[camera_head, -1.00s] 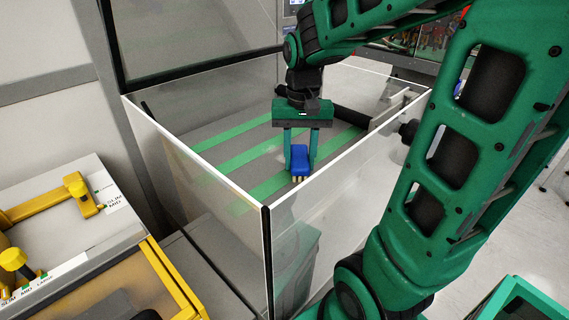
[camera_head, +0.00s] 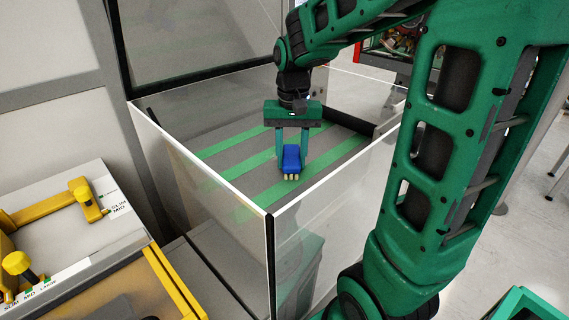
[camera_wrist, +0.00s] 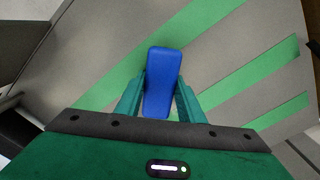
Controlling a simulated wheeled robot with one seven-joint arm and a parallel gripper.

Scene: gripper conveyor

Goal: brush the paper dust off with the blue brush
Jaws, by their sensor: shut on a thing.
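The blue brush (camera_head: 291,157) is between the fingers of my gripper (camera_head: 291,150), inside the clear-walled box. Its pale bristles point down at the grey surface with green stripes (camera_head: 237,159); I cannot tell whether they touch it. In the wrist view the blue brush (camera_wrist: 161,82) shows from above, and my gripper (camera_wrist: 160,98) is shut on it with a green finger on each side. I cannot make out paper dust on the surface; part of it is hidden behind the brush and gripper.
Clear walls with white top edges (camera_head: 330,178) enclose the striped surface. A dark roller (camera_head: 347,118) lies at its far right end. A yellow-framed station (camera_head: 165,275) with yellow clamps stands at the lower left. Bare striped surface lies left of the brush.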

